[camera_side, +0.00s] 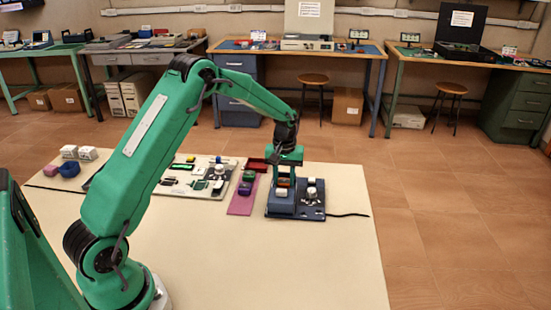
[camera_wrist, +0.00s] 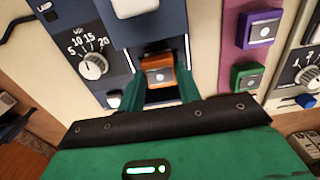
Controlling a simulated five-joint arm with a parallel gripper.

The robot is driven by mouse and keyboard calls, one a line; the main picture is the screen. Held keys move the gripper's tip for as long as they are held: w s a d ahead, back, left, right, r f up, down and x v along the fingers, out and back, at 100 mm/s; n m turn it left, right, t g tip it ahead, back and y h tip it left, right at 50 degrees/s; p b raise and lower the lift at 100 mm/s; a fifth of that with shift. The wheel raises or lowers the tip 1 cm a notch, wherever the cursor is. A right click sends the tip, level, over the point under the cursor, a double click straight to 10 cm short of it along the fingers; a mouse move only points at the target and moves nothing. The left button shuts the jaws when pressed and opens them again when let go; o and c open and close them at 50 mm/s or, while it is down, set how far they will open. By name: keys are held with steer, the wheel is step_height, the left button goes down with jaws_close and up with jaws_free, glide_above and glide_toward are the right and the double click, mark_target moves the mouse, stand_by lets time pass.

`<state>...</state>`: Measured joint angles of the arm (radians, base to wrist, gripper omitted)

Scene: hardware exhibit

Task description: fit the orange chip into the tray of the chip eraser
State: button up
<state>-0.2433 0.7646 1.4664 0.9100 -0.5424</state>
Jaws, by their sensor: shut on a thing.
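The orange chip (camera_wrist: 158,73) has a pale square window on top and sits between the green fingers of my gripper (camera_wrist: 158,88), which is shut on it. In the side view, the chip (camera_side: 283,182) shows just below my gripper (camera_side: 288,177), over the chip eraser (camera_side: 283,204). The eraser is a blue-grey box with a dark panel and a white timer dial (camera_wrist: 94,66). In the wrist view, the chip is over a dark opening with bright edges, beside the blue housing (camera_wrist: 150,34). Whether it touches the tray there I cannot tell; my fingers hide part of it.
A pink mat (camera_side: 237,206) left of the eraser holds a green chip (camera_side: 249,176) and a purple chip (camera_side: 244,188). A red container (camera_side: 257,165) stands behind the mat. A pale instrument panel (camera_side: 184,186) lies further left. The bench front is clear.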

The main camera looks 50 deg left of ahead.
steer(key=shift+f, duration=0.5)
stand_by(0.7)
steer(key=o, duration=1.3)
steer(key=shift+r, duration=0.1)
steer(key=shift+r, duration=3.65)
steer(key=shift+r, duration=0.1)
